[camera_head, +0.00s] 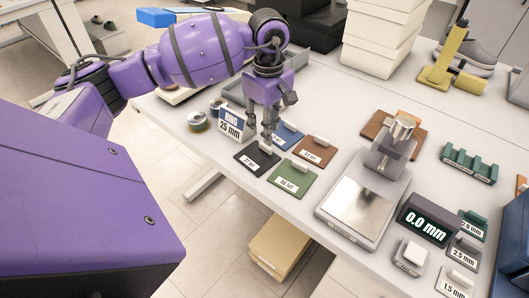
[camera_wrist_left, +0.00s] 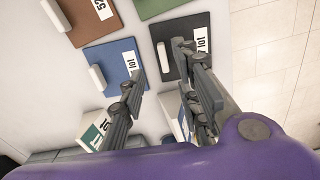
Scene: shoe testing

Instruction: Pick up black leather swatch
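The black leather swatch (camera_head: 261,166) lies flat on the white table near its front edge, with a white label and a light grip tab standing on it. My left gripper (camera_head: 259,141) is above it, pointing down, with its fingers apart. In the left wrist view the black swatch (camera_wrist_left: 174,27) is partly hidden behind one finger. Its white tab (camera_wrist_left: 163,57) appears between the two open fingertips (camera_wrist_left: 158,60). I cannot tell whether the fingers touch the swatch. My right gripper is not in view.
Blue (camera_head: 291,134), brown (camera_head: 316,150) and green (camera_head: 293,180) swatches lie close beside the black one. A "RING 25 mm" sign (camera_head: 231,124) stands just left. A scale plate (camera_head: 358,210) and a "0.0 mm" display (camera_head: 428,226) are to the right.

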